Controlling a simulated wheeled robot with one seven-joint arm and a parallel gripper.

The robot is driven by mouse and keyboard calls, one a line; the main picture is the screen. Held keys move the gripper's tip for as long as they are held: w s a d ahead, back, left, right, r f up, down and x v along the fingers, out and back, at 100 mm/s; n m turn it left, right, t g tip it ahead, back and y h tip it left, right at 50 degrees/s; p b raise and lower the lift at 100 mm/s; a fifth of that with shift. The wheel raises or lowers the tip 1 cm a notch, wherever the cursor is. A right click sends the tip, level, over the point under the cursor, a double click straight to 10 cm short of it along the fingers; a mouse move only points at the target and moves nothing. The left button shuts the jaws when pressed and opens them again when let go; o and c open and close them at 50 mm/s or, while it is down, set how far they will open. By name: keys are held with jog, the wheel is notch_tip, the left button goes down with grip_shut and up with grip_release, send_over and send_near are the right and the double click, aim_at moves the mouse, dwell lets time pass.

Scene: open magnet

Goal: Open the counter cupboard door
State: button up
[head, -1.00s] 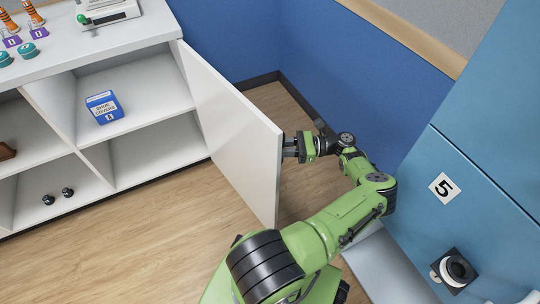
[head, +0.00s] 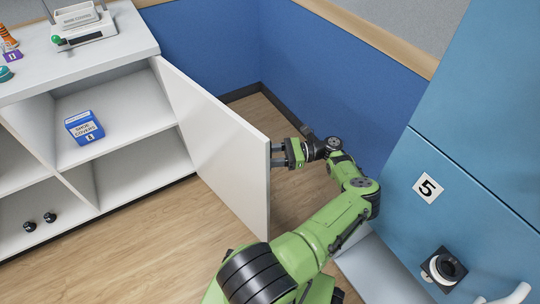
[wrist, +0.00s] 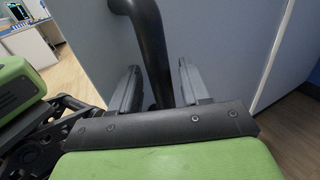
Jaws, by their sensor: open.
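The white counter cupboard door (head: 215,145) stands swung wide open from the right end of the counter cupboard (head: 110,60). My gripper (head: 278,156) is at the outer face of the door, near its free edge. In the wrist view, the dark curved door handle (wrist: 150,40) passes between the two grey fingers of my gripper (wrist: 158,88). The fingers are apart, with gaps to the handle. In the head view the handle is hidden behind the door edge.
Inside the cupboard are a blue shoe covers box (head: 85,128) and two small black objects (head: 40,222). A blue locker marked 5 (head: 430,165) stands close on the right of my arm. Bare wood floor (head: 165,250) lies before the shelves.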

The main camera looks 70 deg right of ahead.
jog(key=v, duration=0.7)
jog(key=shift+s, duration=0.25)
jog(key=shift+d, duration=0.1)
